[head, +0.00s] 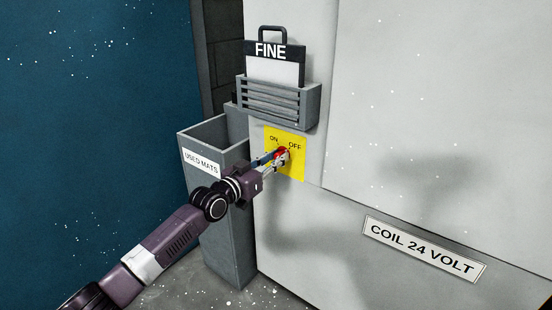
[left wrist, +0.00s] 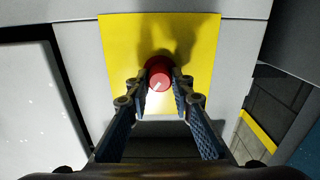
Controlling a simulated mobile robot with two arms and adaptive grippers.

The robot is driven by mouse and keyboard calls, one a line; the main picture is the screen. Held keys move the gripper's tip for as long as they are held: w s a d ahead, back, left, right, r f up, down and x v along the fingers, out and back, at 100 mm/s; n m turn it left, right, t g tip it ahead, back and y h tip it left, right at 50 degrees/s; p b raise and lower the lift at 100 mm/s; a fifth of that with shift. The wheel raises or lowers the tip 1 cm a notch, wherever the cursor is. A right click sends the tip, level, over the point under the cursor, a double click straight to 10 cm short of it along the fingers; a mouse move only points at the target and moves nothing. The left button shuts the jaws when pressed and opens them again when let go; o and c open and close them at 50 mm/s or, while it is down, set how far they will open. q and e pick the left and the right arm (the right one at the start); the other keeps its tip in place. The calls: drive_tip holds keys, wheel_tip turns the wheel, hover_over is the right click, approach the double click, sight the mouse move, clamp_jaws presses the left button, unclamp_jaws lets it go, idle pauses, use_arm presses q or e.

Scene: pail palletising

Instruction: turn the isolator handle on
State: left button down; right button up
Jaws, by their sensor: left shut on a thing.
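The isolator handle (left wrist: 159,74) is a round red knob with a pale mark, on a yellow plate (left wrist: 115,50) fixed to the grey cabinet. In the head view the red handle (head: 279,154) shows partly behind my fingers, and the yellow plate (head: 298,170) carries the words ON at left and OFF at right. My left gripper (head: 276,161) reaches the plate from the left and is shut on the handle. In the left wrist view its two fingers (left wrist: 160,100) press on either side of the knob. I cannot tell which word the mark points to. My right gripper is in neither view.
A tall grey bin (head: 228,240) labelled USED MATS stands left of the plate, under my left arm. A slatted grey holder (head: 280,103) with a FINE panel (head: 279,51) is above the plate. A COIL 24 VOLT label (head: 424,249) is on the cabinet at right.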

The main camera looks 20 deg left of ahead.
use_arm(q)
drive_tip(key=n+p, duration=0.1)
drive_tip(key=n, duration=1)
drive_tip(key=shift+a+f, duration=0.1)
drive_tip(key=shift+n+p, duration=0.7)
drive_tip(key=shift+n, duration=1.3)
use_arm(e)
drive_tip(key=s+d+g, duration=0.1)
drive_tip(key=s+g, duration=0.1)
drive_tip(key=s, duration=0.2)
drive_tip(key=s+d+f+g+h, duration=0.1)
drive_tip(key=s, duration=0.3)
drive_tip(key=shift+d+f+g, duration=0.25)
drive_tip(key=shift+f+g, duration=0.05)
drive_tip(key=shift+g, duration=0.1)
use_arm(q)
drive_tip(key=shift+f, duration=0.1)
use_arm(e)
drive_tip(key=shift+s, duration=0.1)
use_arm(q)
drive_tip(key=c, duration=1.7)
unclamp_jaws()
